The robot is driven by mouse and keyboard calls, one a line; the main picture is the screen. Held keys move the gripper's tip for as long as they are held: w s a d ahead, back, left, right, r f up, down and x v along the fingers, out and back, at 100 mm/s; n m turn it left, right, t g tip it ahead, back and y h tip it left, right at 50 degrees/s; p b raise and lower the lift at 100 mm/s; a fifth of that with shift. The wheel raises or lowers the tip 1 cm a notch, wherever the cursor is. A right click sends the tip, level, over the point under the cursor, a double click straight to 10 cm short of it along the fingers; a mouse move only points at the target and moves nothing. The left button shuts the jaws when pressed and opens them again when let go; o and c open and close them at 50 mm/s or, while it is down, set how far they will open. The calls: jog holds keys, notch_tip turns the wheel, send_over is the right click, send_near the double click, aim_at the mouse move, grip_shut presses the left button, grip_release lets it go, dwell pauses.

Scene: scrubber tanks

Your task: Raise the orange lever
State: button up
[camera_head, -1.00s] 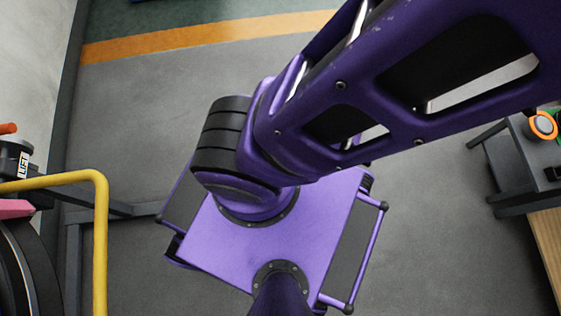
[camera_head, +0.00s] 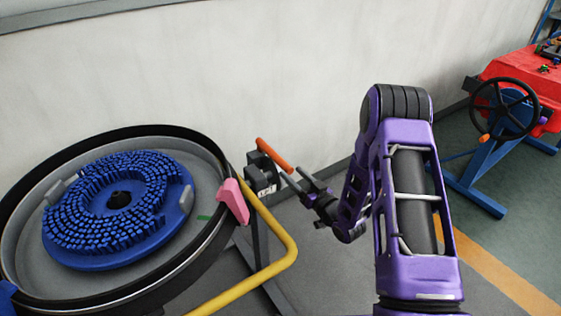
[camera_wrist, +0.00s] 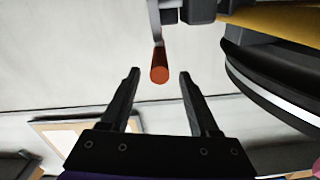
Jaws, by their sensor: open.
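The orange lever (camera_head: 273,155) sticks out from a dark box with a white label (camera_head: 264,187), beside the round tank. Its handle slants down to the right in the head view. My gripper (camera_head: 304,181) is just right of and below the lever, pointing toward it. In the wrist view the lever's round orange end (camera_wrist: 159,68) lies between and slightly beyond the two open fingertips (camera_wrist: 158,75), with space on both sides. I see no contact. Most of the label is hard to read.
A round tank (camera_head: 212,235) holding a blue brush disc (camera_head: 120,210) stands at left, with a pink block (camera_head: 233,201) on its rim. A yellow rail (camera_head: 285,240) bends beside it. A pale wall (camera_head: 280,70) is behind. A blue stand with a black handwheel (camera_head: 504,108) is at right.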

aim_at(280, 161)
jog(key=x, duration=0.7)
jog(key=shift+w+a, duration=0.2)
jog(key=shift+w, duration=0.15)
grip_shut()
dwell(1.0)
